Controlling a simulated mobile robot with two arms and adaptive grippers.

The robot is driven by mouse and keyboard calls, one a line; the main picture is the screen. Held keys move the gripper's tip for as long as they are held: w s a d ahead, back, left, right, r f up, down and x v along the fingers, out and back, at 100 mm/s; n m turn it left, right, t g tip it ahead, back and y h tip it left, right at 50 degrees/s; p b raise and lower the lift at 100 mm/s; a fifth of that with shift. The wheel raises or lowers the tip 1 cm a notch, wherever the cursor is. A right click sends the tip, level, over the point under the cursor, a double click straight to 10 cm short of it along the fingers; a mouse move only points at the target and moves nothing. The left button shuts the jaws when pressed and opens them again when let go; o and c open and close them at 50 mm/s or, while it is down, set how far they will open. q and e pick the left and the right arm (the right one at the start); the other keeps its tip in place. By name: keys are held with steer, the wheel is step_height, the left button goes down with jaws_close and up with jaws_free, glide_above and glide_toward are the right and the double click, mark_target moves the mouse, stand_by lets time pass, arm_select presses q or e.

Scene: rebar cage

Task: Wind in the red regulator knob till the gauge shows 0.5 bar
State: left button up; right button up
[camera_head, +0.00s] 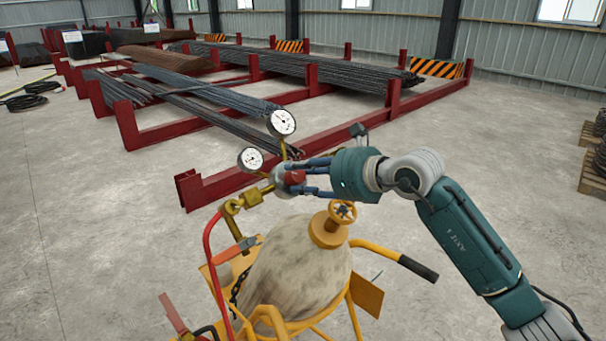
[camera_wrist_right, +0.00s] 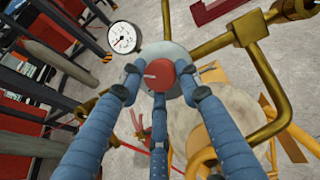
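The red regulator knob (camera_head: 294,177) sits on the front of a grey round regulator body between brass fittings. It also shows in the right wrist view (camera_wrist_right: 160,74), with a light mark on its face. My right gripper (camera_head: 297,178) comes from the right, its three blue fingers around the knob, tips against its rim. One dial gauge (camera_head: 282,122) stands above the regulator and another dial gauge (camera_head: 251,159) is to its left. One white gauge (camera_wrist_right: 123,38) shows in the wrist view; its scale is too small to read. My left gripper is not in view.
A pale gas cylinder with a brass-coloured valve handwheel (camera_head: 342,212) stands in a yellow trolley (camera_head: 367,297) below the regulator. A red hose (camera_head: 209,254) loops at its left. Red rebar racks (camera_head: 190,190) stand behind.

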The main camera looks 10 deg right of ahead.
steer(key=shift+r+m+t+h+b, duration=0.15)
steer(key=shift+m+b, duration=0.3)
steer(key=shift+m, duration=0.2)
steer(key=shift+r+m+t+h+b, duration=0.15)
steer(key=shift+m+b, duration=0.25)
steer(key=shift+m, duration=0.25)
steer(key=shift+r+m+h+b, duration=0.15)
steer(key=shift+m+h+b, duration=0.25)
steer(key=shift+m, duration=0.5)
steer(key=shift+r+m+t, duration=0.15)
steer(key=shift+m+t, duration=0.15)
steer(key=shift+m, duration=0.3)
steer(key=shift+w, duration=0.1)
steer(key=o, duration=1.1)
steer(key=shift+f, duration=0.25)
steer(key=shift+d, duration=0.15)
steer(key=v, duration=1.2)
